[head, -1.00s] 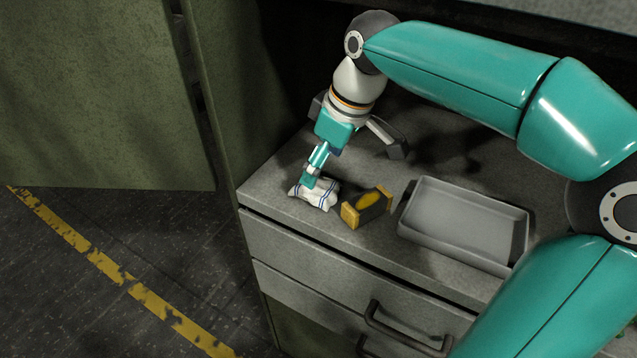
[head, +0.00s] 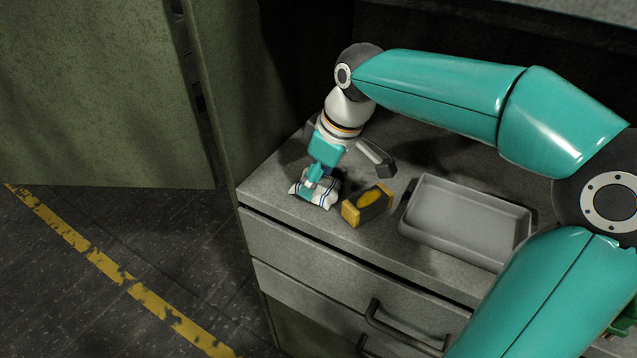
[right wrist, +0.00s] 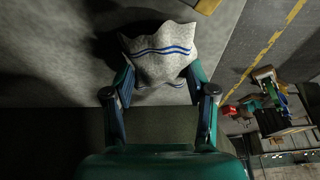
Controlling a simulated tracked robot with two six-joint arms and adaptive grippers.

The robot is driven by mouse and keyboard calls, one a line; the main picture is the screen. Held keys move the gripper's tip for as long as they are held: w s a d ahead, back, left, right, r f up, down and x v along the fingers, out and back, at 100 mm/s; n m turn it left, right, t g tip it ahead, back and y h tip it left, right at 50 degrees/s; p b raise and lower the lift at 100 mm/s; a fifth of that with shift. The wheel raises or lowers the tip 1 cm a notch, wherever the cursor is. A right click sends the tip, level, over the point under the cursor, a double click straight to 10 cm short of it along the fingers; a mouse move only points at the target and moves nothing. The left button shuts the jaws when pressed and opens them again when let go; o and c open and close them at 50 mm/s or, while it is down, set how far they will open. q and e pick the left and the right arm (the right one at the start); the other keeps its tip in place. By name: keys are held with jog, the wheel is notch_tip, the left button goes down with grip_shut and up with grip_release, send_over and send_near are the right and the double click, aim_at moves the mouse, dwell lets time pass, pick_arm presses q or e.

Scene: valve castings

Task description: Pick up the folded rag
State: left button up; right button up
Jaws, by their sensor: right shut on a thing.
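The folded rag (head: 325,197) is white with blue stripes and lies on the grey cabinet top near its left front corner. My right gripper (head: 312,186) reaches down onto it from behind and covers part of it. In the right wrist view the rag (right wrist: 160,52) sits between the two fingers of the right gripper (right wrist: 160,84), which are shut on it. In the head view the rag still appears to be at the level of the top; I cannot tell whether it touches. My left gripper is not in view.
A black and yellow block-shaped object (head: 367,205) lies just right of the rag. A grey tray (head: 465,222) stands further right, apparently empty. The cabinet top (head: 268,190) ends close to the rag at the front and left. Drawers with dark handles (head: 395,328) are below.

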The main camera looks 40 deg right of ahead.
jog(key=shift+r, duration=0.1)
jog(key=shift+r, duration=0.75)
notch_tip(320, 180, up, 2)
jog(key=shift+r+p, duration=0.1)
jog(key=shift+p, duration=0.2)
jog(key=s+a, duration=0.1)
jog(key=a, duration=0.8)
jog(key=s+a+b, duration=0.1)
jog(key=s+a, duration=0.1)
jog(key=a, duration=0.6)
jog(key=shift+s+a, duration=0.3)
jog(key=shift+a, duration=0.05)
